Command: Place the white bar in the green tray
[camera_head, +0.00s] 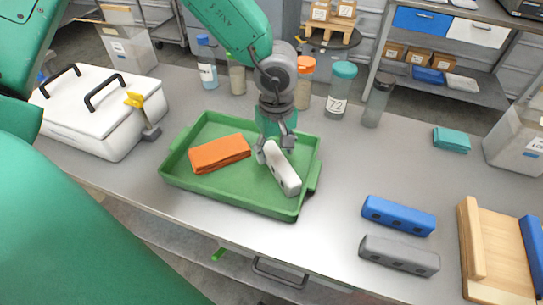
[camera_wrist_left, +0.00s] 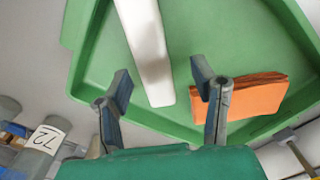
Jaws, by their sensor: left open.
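The white bar (camera_head: 283,172) lies in the right part of the green tray (camera_head: 240,203); it also shows in the left wrist view (camera_wrist_left: 148,50). My left gripper (camera_head: 275,149) is over the tray at the bar's far end. Its fingers (camera_wrist_left: 160,85) are open and spread to either side of the bar's near end in the left wrist view, with gaps between them and the bar. The far end of the bar is partly hidden by the gripper in the head view. My right gripper is not in view.
An orange cloth (camera_head: 220,153) lies in the tray left of the bar. Several bottles, including one marked 72 (camera_head: 340,92), stand behind the tray. A white lidded box (camera_head: 98,115) is at left. Blue (camera_head: 398,215) and grey (camera_head: 399,255) bars lie at right beside a wooden holder (camera_head: 490,262).

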